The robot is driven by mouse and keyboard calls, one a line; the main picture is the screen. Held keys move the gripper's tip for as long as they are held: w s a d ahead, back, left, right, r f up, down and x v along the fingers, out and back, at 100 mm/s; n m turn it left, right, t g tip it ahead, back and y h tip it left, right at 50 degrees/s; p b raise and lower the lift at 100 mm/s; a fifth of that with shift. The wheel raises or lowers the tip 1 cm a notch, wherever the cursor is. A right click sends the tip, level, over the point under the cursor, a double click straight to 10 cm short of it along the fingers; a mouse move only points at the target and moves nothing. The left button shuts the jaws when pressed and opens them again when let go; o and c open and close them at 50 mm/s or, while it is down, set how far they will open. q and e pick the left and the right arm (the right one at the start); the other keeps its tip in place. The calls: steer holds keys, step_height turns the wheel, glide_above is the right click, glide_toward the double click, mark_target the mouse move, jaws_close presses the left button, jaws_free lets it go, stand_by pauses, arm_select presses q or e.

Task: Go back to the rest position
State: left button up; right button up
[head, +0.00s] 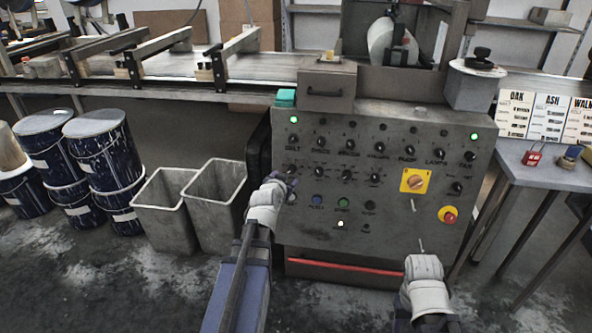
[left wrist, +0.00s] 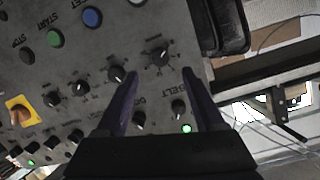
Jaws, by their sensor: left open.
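My left gripper (head: 286,186) is in front of the left side of the grey control panel (head: 395,215), near the leftmost knobs. In the left wrist view, the left gripper (left wrist: 160,76) has its two dark fingers spread apart with nothing held between them. A black knob (left wrist: 158,55) shows just past the fingertips; I cannot tell whether they touch the panel. My right gripper (head: 420,243) is low in front of the panel's right side, below the yellow rotary switch (head: 415,181). It shows nearly edge-on, so its opening cannot be judged.
A red emergency button (head: 449,215) sits at the panel's right. Two grey bins (head: 165,203) and dark paint drums (head: 103,150) stand left of it. A metal table (head: 550,172) with a red padlock (head: 531,158) is at right. A conveyor (head: 180,70) runs behind.

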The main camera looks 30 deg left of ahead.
arm_select(q)
steer(key=s+d+f+m+g+h, duration=0.1)
steer(key=s+d+f+g, duration=0.15)
steer(key=d, duration=0.35)
steer(key=s+d+f+m+g+h, duration=0.1)
steer(key=d+f+h, duration=0.15)
steer(key=d, duration=0.45)
steer(key=s+d+f+g+h, duration=0.1)
steer(key=d+f+g, duration=0.1)
steer(key=d+f, duration=0.3)
steer(key=s+d+f+m+g+y, duration=0.15)
steer(key=s+d+g, duration=0.25)
steer(key=s+d, duration=0.4)
steer(key=s+d+f+g, duration=0.2)
steer(key=s+d+g, duration=0.1)
steer(key=s+d, duration=0.55)
step_height(320, 180, up, 30)
steer(key=s+a+p, duration=0.1)
steer(key=s+p, duration=0.1)
steer(key=p, duration=2.8)
steer(key=shift+s+a+r+g, duration=0.2)
steer(key=shift+s+a+g, duration=0.05)
steer(key=shift+s+g, duration=0.15)
steer(key=shift+c, duration=0.2)
